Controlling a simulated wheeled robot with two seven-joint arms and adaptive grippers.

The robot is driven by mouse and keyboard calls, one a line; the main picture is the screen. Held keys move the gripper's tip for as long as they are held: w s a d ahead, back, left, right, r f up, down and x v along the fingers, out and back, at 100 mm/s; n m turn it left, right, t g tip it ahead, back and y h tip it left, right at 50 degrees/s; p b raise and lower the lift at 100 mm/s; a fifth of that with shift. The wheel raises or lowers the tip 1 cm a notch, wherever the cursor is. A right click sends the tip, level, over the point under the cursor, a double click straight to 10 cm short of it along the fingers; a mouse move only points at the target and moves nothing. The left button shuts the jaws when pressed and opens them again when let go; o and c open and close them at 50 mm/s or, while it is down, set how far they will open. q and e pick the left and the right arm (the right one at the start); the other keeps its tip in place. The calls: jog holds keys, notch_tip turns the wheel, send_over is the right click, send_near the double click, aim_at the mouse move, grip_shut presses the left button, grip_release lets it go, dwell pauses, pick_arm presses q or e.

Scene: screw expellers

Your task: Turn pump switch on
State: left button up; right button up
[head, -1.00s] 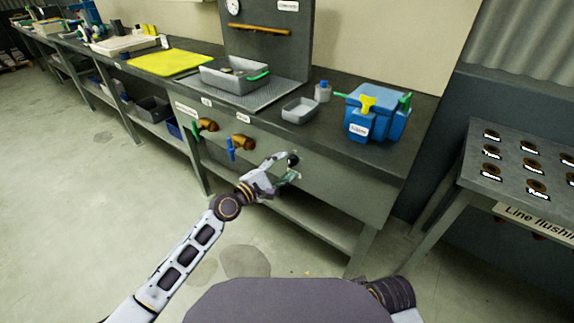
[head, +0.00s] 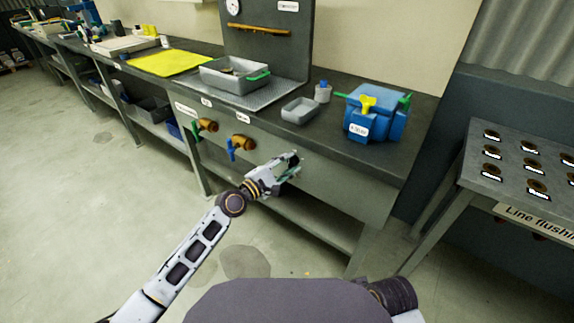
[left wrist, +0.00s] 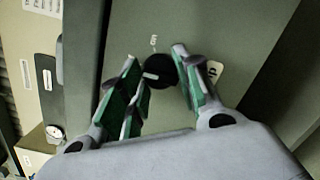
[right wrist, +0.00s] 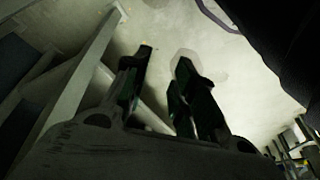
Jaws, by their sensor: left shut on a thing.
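The pump switch is a round black knob (left wrist: 159,72) with a pale pointer mark, on the grey front panel of the bench. A small label stands above it, and a partly hidden label ending in "p" is beside it. My left gripper (left wrist: 160,83) has its green-padded fingers on both sides of the knob and is shut on it. In the head view my left gripper (head: 290,166) is against the panel and mostly hides the knob. My right gripper (right wrist: 164,62) shows only in its wrist view, with fingers apart and nothing between them, over the floor.
Two brass taps with blue (head: 232,150) and green (head: 195,130) handles are on the panel left of my left gripper. A blue box (head: 375,118) with a yellow handle, a grey tray (head: 300,111) and a grey basin (head: 233,82) stand on the bench. A button table (head: 520,165) is at right.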

pick_arm(q)
jog(key=shift+m, duration=0.4)
jog(key=m+p, duration=0.1)
jog(key=m, duration=0.1)
jog(key=m+p, duration=0.3)
jog(key=m, duration=0.1)
jog(key=shift+r+g+y, duration=0.25)
jog(key=shift+g+y, duration=0.05)
jog(key=shift+y, duration=0.1)
jog(key=shift+m+p, duration=1.2)
jog(key=shift+m, duration=0.2)
jog(key=shift+f+m+y+p, duration=0.1)
jog(key=shift+m+y+p, duration=0.3)
jog(key=shift+m+p, duration=0.45)
pick_arm(e)
notch_tip(320, 180, down, 13)
jog(key=s+d+g+h, duration=0.1)
jog(key=d, duration=0.1)
jog(key=shift+s+d+f+g, duration=0.15)
jog(key=shift+d+g, duration=0.15)
jog(key=shift+d, duration=0.05)
pick_arm(q)
jog(key=shift+s, duration=0.1)
jog(key=o, duration=1)
